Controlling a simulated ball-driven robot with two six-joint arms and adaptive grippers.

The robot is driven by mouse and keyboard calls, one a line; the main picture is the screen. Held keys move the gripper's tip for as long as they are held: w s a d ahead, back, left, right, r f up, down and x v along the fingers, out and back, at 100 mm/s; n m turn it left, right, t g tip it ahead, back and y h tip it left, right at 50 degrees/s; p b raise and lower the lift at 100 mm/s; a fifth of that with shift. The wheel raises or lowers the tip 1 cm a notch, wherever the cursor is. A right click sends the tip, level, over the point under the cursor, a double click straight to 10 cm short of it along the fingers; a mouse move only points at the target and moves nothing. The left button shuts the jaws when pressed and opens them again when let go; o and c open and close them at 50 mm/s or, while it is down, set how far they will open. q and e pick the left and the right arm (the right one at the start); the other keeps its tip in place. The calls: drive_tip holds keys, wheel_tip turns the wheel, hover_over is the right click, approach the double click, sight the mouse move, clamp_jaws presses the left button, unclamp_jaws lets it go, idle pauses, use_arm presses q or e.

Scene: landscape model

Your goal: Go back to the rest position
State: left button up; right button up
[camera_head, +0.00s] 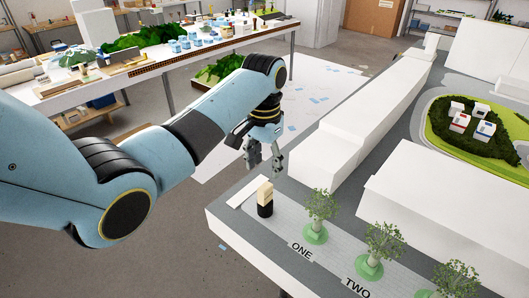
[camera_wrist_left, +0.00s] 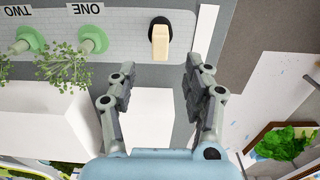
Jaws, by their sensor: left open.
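My left gripper (camera_head: 265,162) is open and empty. It hangs near the corner of the landscape model, behind the small block with a cream top and black base (camera_head: 265,199). In the left wrist view the gripper's fingers (camera_wrist_left: 158,95) are spread apart, and the cream and black block (camera_wrist_left: 160,40) stands beyond them, apart from both. A white flat strip (camera_head: 250,192) lies beside the block. My right gripper is in neither view.
Model trees (camera_head: 320,208) on green bases stand by the labels ONE and TWO. Long white blocks (camera_head: 345,130) rise from the model. A worktable (camera_head: 190,50) with green model parts stands at the back left. Open floor lies between.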

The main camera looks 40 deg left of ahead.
use_arm(q)
drive_tip(key=shift+r, duration=1.8)
drive_tip(key=s+f+b, duration=0.5)
drive_tip(key=s+f, duration=1)
drive_tip(key=f, duration=0.4)
drive_tip(key=s+f+b, duration=0.6)
drive_tip(key=s+f, duration=1)
drive_tip(key=f, duration=0.3)
drive_tip(key=s+f+y+b, duration=0.1)
drive_tip(key=s+f+b, duration=0.5)
drive_tip(key=s+f, duration=1)
drive_tip(key=shift+f+t, duration=0.4)
drive_tip(key=shift+f, duration=1.1)
drive_tip(key=shift+a, duration=0.1)
